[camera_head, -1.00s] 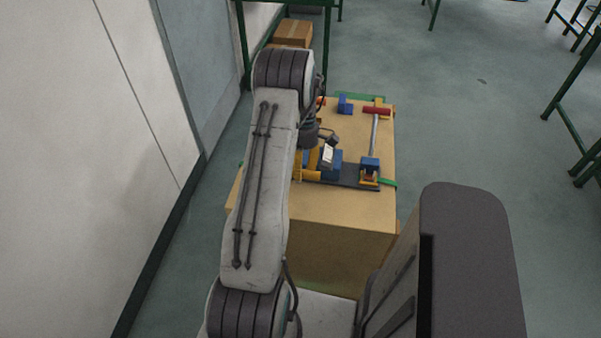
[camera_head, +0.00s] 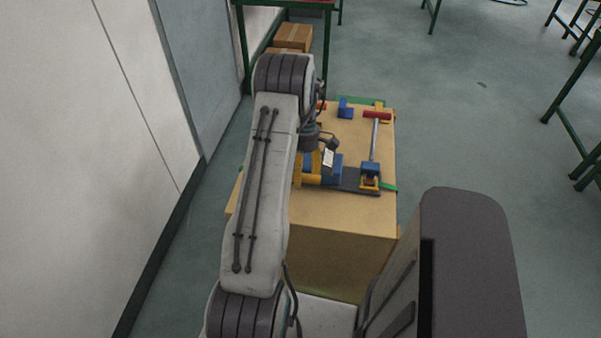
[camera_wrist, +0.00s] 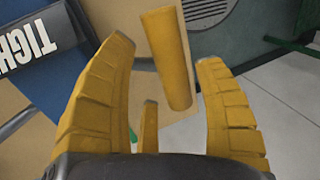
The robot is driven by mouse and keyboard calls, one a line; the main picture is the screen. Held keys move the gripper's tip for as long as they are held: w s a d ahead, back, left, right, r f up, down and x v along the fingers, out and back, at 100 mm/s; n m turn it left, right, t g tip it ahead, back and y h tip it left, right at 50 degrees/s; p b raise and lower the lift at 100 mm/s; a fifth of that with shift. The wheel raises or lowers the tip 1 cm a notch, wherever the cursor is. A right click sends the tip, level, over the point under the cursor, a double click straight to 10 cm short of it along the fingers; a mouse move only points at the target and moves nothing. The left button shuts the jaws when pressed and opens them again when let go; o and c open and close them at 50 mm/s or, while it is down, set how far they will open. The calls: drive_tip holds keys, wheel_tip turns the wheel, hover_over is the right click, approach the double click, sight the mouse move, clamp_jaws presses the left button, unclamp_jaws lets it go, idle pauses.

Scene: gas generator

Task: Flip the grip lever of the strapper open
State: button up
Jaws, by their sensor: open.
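The strapper lies on top of a cardboard box (camera_head: 340,214). It has a dark base (camera_head: 352,181), blue blocks (camera_head: 370,169), and a grey rod with a red handle (camera_head: 376,115). A yellow bar (camera_wrist: 168,60), which may be the grip lever, lies between the fingertips of my gripper (camera_wrist: 164,53). The yellow fingers are spread, with visible gaps to the bar on both sides. My arm hides part of the strapper in the head view.
A white and grey wall (camera_head: 100,120) runs close along the left. Cardboard boxes (camera_head: 293,38) stand behind, under a green-framed table. Open grey floor (camera_head: 470,110) lies to the right, with green table legs (camera_head: 575,140) farther right.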

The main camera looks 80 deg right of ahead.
drive_tip(key=shift+r, duration=0.1)
drive_tip(key=v, duration=1.1)
drive_tip(key=shift+r, duration=0.4)
drive_tip(key=shift+d, duration=0.15)
idle(0.3)
